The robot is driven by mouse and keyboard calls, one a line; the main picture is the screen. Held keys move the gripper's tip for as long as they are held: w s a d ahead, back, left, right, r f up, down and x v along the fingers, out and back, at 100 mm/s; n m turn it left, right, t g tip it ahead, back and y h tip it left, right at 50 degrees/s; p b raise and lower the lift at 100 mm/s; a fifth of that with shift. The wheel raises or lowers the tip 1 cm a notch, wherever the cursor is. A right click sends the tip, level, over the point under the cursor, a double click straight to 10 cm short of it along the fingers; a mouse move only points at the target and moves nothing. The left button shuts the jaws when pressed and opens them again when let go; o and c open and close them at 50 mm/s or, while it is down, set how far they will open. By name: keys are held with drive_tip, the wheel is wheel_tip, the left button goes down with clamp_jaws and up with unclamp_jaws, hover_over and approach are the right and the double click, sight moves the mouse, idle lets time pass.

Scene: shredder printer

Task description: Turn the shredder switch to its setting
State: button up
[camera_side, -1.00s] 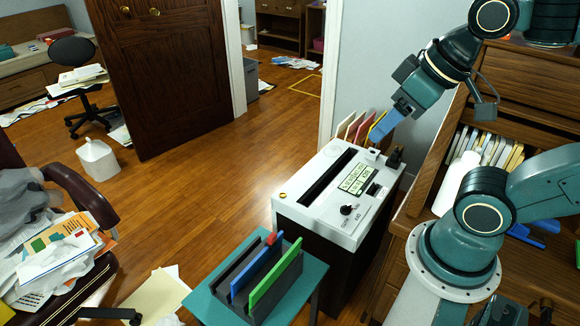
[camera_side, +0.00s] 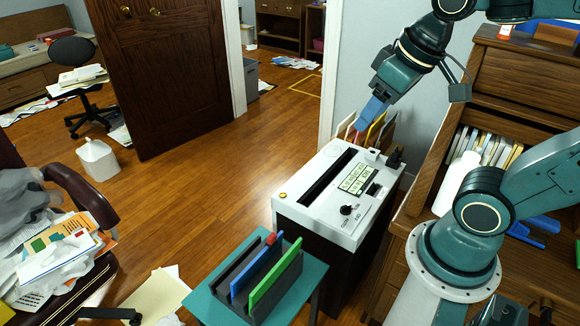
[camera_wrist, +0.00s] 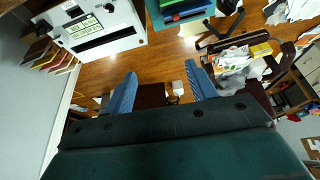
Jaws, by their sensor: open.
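The shredder (camera_side: 322,215) has a white top with a long dark slot and a black body; it stands in the middle of the side view. Its black switch knob (camera_side: 347,210) sits on the front right of the top, below a small pale green display (camera_side: 358,178). My gripper (camera_side: 361,124), with blue fingers, is above and behind the shredder's far edge, well away from the knob. In the wrist view my gripper (camera_wrist: 160,92) shows two blue fingers spread apart with nothing between them. The shredder (camera_wrist: 105,35) is at upper left there; the knob's setting is too small to read.
Upright coloured folders (camera_side: 378,128) stand behind the shredder, close to my gripper. A teal stand (camera_side: 308,276) with a dark rack of blue and green folders is in front. A white bottle (camera_side: 456,182) stands at right.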

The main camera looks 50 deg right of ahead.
sight(346, 209)
drive_tip(key=w+d+f+m+g, duration=0.1)
drive_tip(key=w+d+f+g, duration=0.1)
drive_tip(key=w+d+f, duration=0.4)
drive_tip(key=w+d+f+m+g, duration=0.2)
drive_tip(key=w+d+f+g, duration=0.15)
drive_tip(key=w+d, duration=0.4)
drive_tip(key=w+d+f+m+g+y, duration=0.1)
drive_tip(key=d+f, duration=0.4)
drive_tip(key=f, duration=0.6)
drive_tip(key=w+d+f+m+g+y, duration=0.1)
drive_tip(key=d+f, duration=0.4)
drive_tip(key=f, duration=0.7)
drive_tip(key=shift+d+f+g, duration=0.3)
drive_tip(key=shift+g, duration=0.25)
drive_tip(key=shift+f, duration=0.15)
drive_tip(key=x, duration=1.3)
drive_tip(key=shift+a+f, duration=0.15)
drive_tip(key=shift+a, duration=0.2)
drive_tip(key=c, duration=1)
